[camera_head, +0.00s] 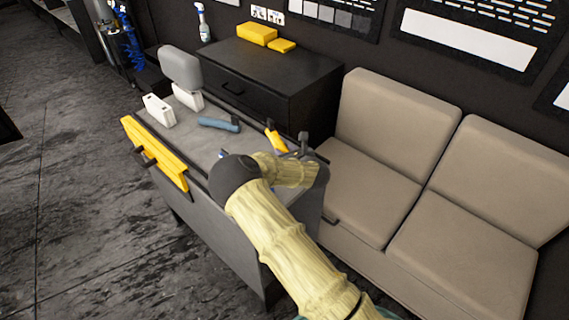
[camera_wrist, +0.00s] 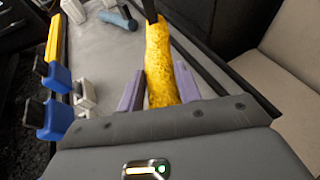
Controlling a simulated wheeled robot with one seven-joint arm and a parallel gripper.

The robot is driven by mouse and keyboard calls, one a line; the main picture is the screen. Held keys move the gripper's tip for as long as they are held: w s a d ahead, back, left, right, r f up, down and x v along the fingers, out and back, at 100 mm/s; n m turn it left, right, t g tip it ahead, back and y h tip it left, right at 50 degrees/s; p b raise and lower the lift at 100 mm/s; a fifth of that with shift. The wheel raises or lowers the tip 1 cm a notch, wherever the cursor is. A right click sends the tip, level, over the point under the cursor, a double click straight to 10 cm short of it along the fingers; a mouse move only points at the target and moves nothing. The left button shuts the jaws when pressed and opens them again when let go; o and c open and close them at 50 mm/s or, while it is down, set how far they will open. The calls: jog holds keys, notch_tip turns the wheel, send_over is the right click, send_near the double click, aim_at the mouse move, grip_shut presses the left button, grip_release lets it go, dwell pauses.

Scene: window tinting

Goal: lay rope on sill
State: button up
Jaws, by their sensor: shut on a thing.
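A thick yellow, rough-textured length, which looks like the rope (camera_wrist: 160,75), lies between the two purple-grey fingers of my gripper (camera_wrist: 160,92) in the wrist view. My gripper is shut on it. A dark piece shows at its far end. In the head view a short yellow part (camera_head: 274,138) shows beside my gripper (camera_head: 304,143), over the right side of the grey cart top. My arm hides part of the cart there. I cannot make out a sill for certain in either view.
The grey cart (camera_head: 188,138) carries a blue-grey tool (camera_head: 219,124), white blocks (camera_head: 158,110) and a grey pad (camera_head: 180,67). A black cabinet (camera_head: 275,65) stands behind, with yellow blocks (camera_head: 257,33). A beige sofa (camera_head: 385,140) is to the right. Blue-and-black pieces (camera_wrist: 55,118) show at the wrist view's left.

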jog(key=shift+w+f, duration=0.15)
jog(key=shift+f, duration=1.15)
jog(key=shift+f, duration=0.1)
jog(key=shift+d+f+p, duration=0.1)
jog(key=shift+f+p, duration=0.45)
jog(key=shift+f, duration=1.25)
jog(key=shift+f, duration=0.15)
jog(key=o, duration=1)
jog(key=shift+o, duration=0.2)
jog(key=shift+r, duration=0.2)
